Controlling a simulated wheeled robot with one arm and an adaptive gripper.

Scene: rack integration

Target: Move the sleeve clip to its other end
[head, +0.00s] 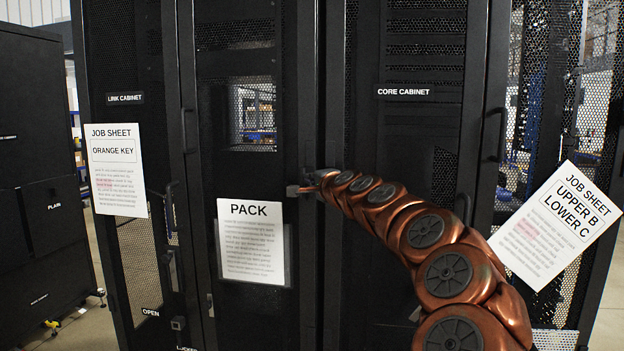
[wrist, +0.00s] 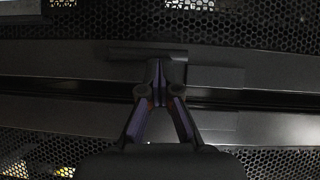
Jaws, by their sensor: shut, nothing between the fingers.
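I cannot make out a sleeve clip in either view. My gripper (head: 296,190) is at the link cabinet's right-hand door, at the far end of my copper-coloured arm, just above and right of the PACK sheet (head: 252,241). In the wrist view my gripper (wrist: 158,72) is shut, its fingertips together with nothing visible between them. The tips are at a short dark bar (wrist: 147,53) on the black cabinet front. Whether they touch it I cannot tell.
The link cabinet (head: 125,98) and core cabinet (head: 403,92) stand side by side. An ORANGE KEY job sheet (head: 118,170) hangs at left and a tilted UPPER B, LOWER C sheet (head: 556,226) at right. Door handles (head: 494,135) stick out. Another black cabinet (head: 35,190) stands far left.

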